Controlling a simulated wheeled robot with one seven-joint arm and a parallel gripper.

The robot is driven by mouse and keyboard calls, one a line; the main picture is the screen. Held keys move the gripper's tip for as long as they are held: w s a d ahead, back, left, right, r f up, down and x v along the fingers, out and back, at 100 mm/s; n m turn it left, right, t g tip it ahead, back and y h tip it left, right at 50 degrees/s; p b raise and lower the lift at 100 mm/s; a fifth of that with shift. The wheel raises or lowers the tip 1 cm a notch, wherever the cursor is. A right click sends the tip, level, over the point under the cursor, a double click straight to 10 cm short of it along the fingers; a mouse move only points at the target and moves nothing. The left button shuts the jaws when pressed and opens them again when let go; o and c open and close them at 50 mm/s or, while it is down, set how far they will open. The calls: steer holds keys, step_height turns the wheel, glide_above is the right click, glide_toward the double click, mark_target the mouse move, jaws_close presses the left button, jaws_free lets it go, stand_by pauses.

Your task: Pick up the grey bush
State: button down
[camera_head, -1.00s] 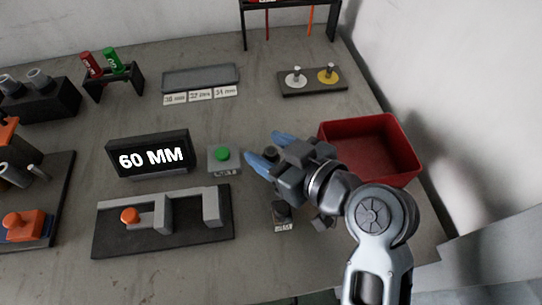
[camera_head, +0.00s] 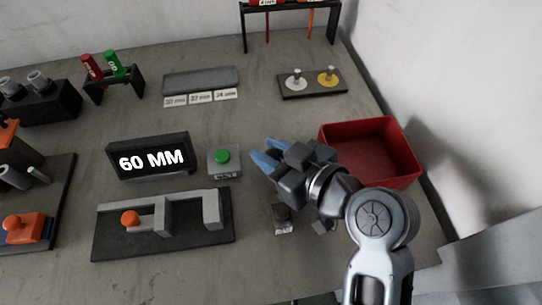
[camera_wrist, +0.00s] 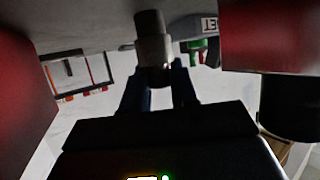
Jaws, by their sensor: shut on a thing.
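In the wrist view a grey cylindrical bush (camera_wrist: 153,50), darker at its outer end, stands between my two fingertips. My gripper (camera_wrist: 159,88) is shut on it. In the head view my gripper (camera_head: 264,156) has its blue fingers close together above the table, right of the green-button box. The bush is hidden there by the fingers and jaw body. A small dark stand (camera_head: 283,217) with a label too blurred to read is on the table below my gripper.
A red bin (camera_head: 372,148) is just right of my gripper. The green-button box (camera_head: 223,159), the 60 MM display (camera_head: 150,157) and a dark fixture base (camera_head: 110,237) are to the left. A plate with two pegs (camera_head: 312,84) is behind. The table's front right is clear.

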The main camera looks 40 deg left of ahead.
mark_target(272, 153)
steer(key=shift+r, duration=0.1)
step_height(272, 153, up, 4)
steer(key=w+r+v, duration=0.1)
steer(key=v, duration=1.2)
steer(key=shift+w+r, duration=0.4)
steer(key=shift+w, duration=0.05)
